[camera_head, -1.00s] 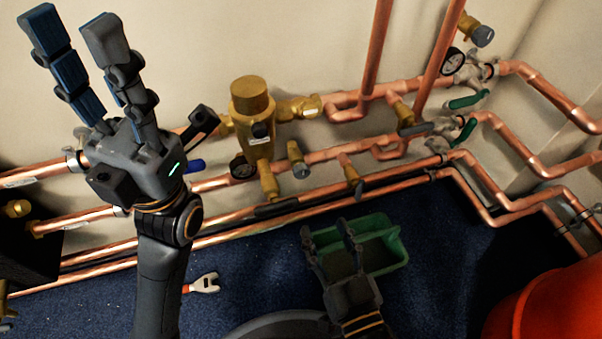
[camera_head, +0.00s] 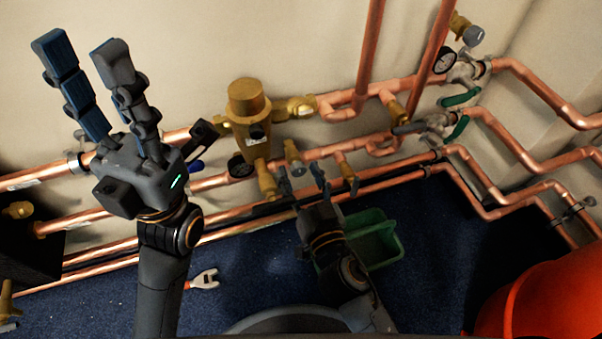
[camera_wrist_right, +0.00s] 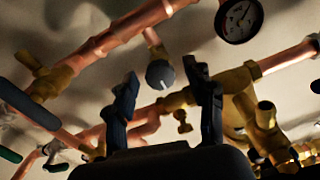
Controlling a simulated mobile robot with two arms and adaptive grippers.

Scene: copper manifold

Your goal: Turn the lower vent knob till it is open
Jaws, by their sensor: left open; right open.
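The lower vent knob (camera_head: 298,169) is a small grey cap on a short brass fitting, below the large brass valve body (camera_head: 249,104). In the right wrist view the grey knob (camera_wrist_right: 160,74) faces the camera, with a pale mark on it, and appears between the fingertips. My right gripper (camera_head: 302,180) is open, just below the knob, with its fingers pointing up at it. I cannot tell whether they touch it. My left gripper (camera_head: 80,50) is open and empty, raised in front of the wall at the left.
Copper pipes (camera_head: 400,180) run along the wall, with gauges, green-handled valves (camera_head: 461,97) and another grey knob (camera_head: 473,36) at upper right. A green tray (camera_head: 385,262) lies on the blue floor behind my right arm. A red-orange bucket (camera_head: 545,300) stands at lower right.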

